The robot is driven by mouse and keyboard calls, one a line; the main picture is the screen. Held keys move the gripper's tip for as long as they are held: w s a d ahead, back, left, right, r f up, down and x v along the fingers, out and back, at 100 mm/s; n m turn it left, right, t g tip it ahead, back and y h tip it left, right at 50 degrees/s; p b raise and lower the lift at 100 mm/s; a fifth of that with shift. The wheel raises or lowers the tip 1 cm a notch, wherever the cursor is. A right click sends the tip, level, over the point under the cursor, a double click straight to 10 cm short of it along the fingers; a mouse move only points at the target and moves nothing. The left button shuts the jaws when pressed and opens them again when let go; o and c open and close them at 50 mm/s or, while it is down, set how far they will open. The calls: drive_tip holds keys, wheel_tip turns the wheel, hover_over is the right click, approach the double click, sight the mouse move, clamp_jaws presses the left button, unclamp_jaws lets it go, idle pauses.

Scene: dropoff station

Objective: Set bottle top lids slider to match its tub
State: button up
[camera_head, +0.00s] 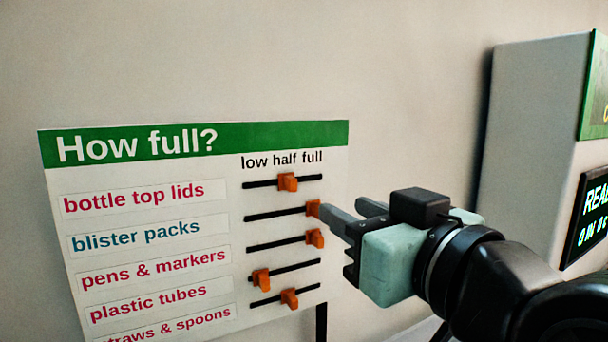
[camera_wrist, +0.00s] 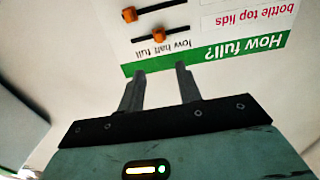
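The "How full?" board (camera_head: 145,145) hangs on the wall with several slider rows marked low, half, full. The bottle top lids slider (camera_head: 288,182) is an orange knob at about half. It also shows upside down in the wrist view (camera_wrist: 158,34), beyond my fingertips. My gripper (camera_head: 345,208) is right of the sliders, its fingers apart with nothing between them. In the head view one fingertip lines up beside the blister packs knob (camera_head: 313,209); the wrist view (camera_wrist: 159,72) shows the fingers apart from the knobs. No tub is in view.
The pens & markers knob (camera_head: 315,238) is near full, the plastic tubes knob (camera_head: 261,279) near low, and the bottom knob (camera_head: 290,298) near half. A grey cabinet (camera_head: 525,130) with a dark display (camera_head: 590,215) stands at right. The wall above the board is bare.

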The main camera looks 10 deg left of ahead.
sight(294, 182)
drive_tip(key=p+x, duration=0.5)
drive_tip(key=x, duration=0.8)
drive_tip(key=shift+a+r, duration=0.1)
drive_tip(key=shift+p+x, duration=0.5)
drive_tip(key=shift+x, duration=0.4)
clamp_jaws()
